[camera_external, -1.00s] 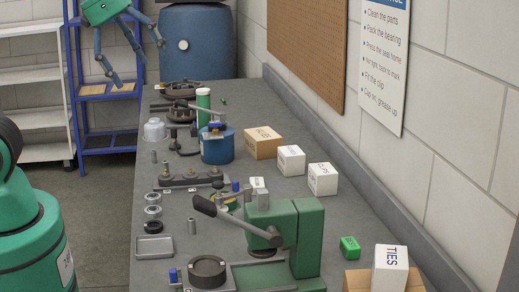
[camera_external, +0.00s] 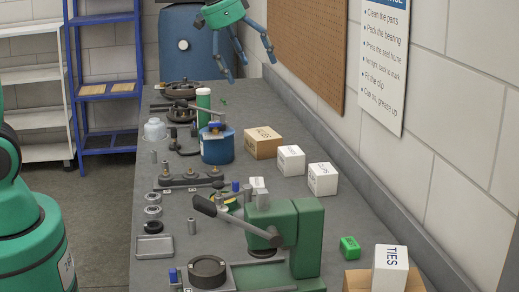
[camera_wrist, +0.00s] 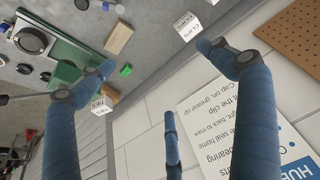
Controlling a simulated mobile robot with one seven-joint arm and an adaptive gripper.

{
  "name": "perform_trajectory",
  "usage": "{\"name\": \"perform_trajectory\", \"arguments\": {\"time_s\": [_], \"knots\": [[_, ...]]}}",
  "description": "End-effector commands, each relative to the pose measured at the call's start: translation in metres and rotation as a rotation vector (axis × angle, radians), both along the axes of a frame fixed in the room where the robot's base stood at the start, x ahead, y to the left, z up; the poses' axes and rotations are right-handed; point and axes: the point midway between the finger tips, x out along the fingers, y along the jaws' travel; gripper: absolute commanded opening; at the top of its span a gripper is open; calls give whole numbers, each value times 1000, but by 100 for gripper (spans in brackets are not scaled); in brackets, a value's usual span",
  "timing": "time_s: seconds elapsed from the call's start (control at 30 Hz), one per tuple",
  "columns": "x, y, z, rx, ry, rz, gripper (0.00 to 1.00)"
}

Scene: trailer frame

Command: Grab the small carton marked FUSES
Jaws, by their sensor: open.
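I cannot firmly read FUSES on any carton. A tan carton (camera_external: 263,147) with blurred lettering lies at mid-bench near the wall. Two white cartons stand to its right, a nearer one (camera_external: 322,182) and a farther one (camera_external: 290,163); their lettering is unclear here. The wrist view shows a white carton (camera_wrist: 185,26) that seems to read CLIPS.
A white TIES carton (camera_external: 390,270) stands on a cardboard box at the near right, with a green block (camera_external: 350,247) beside it. The green press (camera_external: 306,235) and blue canister (camera_external: 217,146) rise from the bench. The wall (camera_external: 440,120) bounds the right side.

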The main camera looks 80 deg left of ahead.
Motion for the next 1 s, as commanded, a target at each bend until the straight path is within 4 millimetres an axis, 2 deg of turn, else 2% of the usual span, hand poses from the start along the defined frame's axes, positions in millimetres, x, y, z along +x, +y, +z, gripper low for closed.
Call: {"name": "perform_trajectory", "arguments": {"time_s": [0.03, 0.2, 0.5, 0.8, 1.0], "knots": [[12, 14, -11, -2, 5, 5, 92], [48, 58, -42, -3, 11, 11, 92], [99, 140, -111, -5, 20, 23, 92], [130, 223, -190, -5, 26, 37, 92], [138, 258, -226, -4, 26, 45, 92]]}}
